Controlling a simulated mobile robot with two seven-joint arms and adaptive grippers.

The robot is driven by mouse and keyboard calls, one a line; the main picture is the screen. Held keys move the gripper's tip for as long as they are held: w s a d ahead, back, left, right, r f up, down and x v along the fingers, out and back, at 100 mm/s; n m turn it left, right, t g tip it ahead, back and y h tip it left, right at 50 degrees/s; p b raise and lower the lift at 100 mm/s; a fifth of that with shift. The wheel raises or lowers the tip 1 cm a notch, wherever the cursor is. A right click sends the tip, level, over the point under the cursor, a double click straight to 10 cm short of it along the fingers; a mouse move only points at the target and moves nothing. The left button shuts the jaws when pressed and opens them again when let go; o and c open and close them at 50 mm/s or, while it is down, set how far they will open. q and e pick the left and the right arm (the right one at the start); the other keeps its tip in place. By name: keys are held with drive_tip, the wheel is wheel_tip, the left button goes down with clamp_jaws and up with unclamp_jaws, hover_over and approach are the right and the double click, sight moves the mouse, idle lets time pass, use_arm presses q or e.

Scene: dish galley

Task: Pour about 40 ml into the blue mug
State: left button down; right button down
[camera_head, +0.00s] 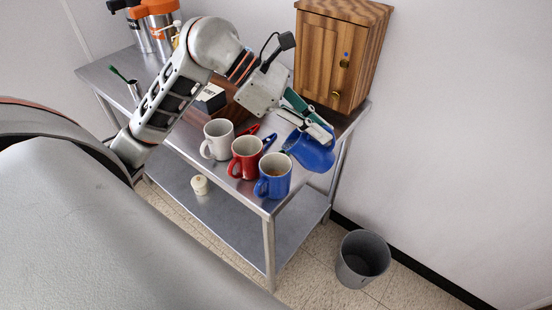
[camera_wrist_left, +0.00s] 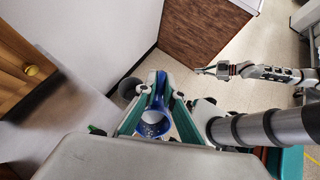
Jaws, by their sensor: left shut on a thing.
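The blue mug (camera_head: 273,184) stands upright at the table's near corner. Its inside looks brownish, but I cannot tell how much liquid it holds. My left gripper (camera_head: 312,126) is shut on a blue jug (camera_head: 316,154), held above the table's right end, up and right of the blue mug. The jug looks tilted, with a narrow end toward the mug's side; no stream is visible. In the left wrist view the jug (camera_wrist_left: 154,122) sits between the gripper's fingers. My right gripper (camera_wrist_left: 212,70) shows small in that view, away from the table; its jaws are unclear.
A red mug (camera_head: 245,163) and a white mug (camera_head: 217,143) stand in a row with the blue mug. A wooden cabinet (camera_head: 325,60) stands behind the jug. Steel canisters (camera_head: 158,25) are at the back left. A grey bin (camera_head: 362,259) is on the floor.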

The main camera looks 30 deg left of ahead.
use_arm(q)
drive_tip(key=shift+r+y, duration=0.15)
drive_tip(key=shift+y, duration=0.25)
drive_tip(key=shift+w+y, duration=0.1)
drive_tip(key=shift+y, duration=0.2)
use_arm(e)
drive_tip(key=shift+w+a+r, duration=0.15)
drive_tip(key=shift+a+r, duration=0.2)
drive_tip(key=shift+a, duration=0.25)
use_arm(q)
drive_tip(key=shift+w+d+f+g+y, duration=0.1)
drive_tip(key=shift+d+f+g+y, duration=0.45)
drive_tip(key=shift+y, duration=0.25)
use_arm(e)
drive_tip(key=shift+d, duration=0.2)
drive_tip(key=shift+d, duration=0.1)
drive_tip(key=shift+a, duration=0.2)
use_arm(q)
drive_tip(key=shift+w+d+y, duration=0.1)
drive_tip(key=shift+d+y, duration=0.1)
drive_tip(key=shift+y, duration=0.1)
